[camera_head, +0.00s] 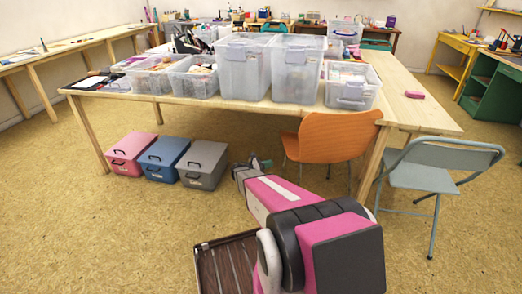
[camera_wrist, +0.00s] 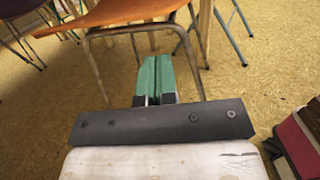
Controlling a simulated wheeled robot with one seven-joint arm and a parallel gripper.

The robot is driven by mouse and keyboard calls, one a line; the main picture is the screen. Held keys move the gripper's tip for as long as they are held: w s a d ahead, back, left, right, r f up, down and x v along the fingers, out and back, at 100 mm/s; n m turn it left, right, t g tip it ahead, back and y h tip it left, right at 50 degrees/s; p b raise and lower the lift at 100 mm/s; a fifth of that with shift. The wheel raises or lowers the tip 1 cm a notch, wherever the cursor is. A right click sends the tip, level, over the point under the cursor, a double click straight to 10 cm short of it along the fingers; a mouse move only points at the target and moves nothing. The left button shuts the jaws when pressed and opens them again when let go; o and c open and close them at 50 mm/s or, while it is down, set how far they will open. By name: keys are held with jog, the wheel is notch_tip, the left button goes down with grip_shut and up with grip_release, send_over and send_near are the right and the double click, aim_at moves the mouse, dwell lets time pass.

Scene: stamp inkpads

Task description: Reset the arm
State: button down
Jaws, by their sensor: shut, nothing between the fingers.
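My gripper (camera_head: 258,163) is low over the tan floor, out in front of my body and left of the orange chair (camera_head: 332,137). In the wrist view its green fingers (camera_wrist: 155,76) are pressed together, with nothing between them. They point toward the legs of the orange chair, whose seat (camera_wrist: 110,13) fills the top of that view. The fingers appear apart from the chair, though the exact gap is hard to judge. My arm reaches forward from the bottom of the head view.
A wooden table (camera_head: 440,121) bears several clear plastic bins (camera_head: 246,68) and a small pink block (camera_head: 414,94). Pink (camera_head: 128,154), blue (camera_head: 163,158) and grey (camera_head: 202,165) boxes stand on the floor beneath it. A grey folding chair (camera_head: 430,174) stands at right. Floor at left is clear.

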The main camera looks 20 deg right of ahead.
jog(key=s+a+r+m+g+y, duration=0.1)
jog(key=s+a+r+m+y, duration=0.1)
jog(key=s+a+m+y, duration=0.3)
jog(key=s+r+m+g+y, duration=0.1)
jog(key=s+r+m+y, duration=0.15)
jog(key=s, duration=0.45)
jog(key=s+a+r+m+t+y, duration=0.1)
jog(key=s+a+r+m+y, duration=0.3)
jog(key=a, duration=0.3)
jog(key=s+a+r+m+t+y, duration=0.1)
jog(key=s+a+r+m+y, duration=0.2)
jog(key=s+a+m+y, duration=0.3)
jog(key=shift+s+a+r+t+y, duration=0.2)
jog(key=shift+a+r+t+y, duration=0.35)
jog(key=shift+a, duration=0.65)
jog(key=c, duration=1)
grip_release()
jog(key=shift+f+g, duration=0.2)
jog(key=shift+g, duration=0.05)
jog(key=shift+d, duration=0.1)
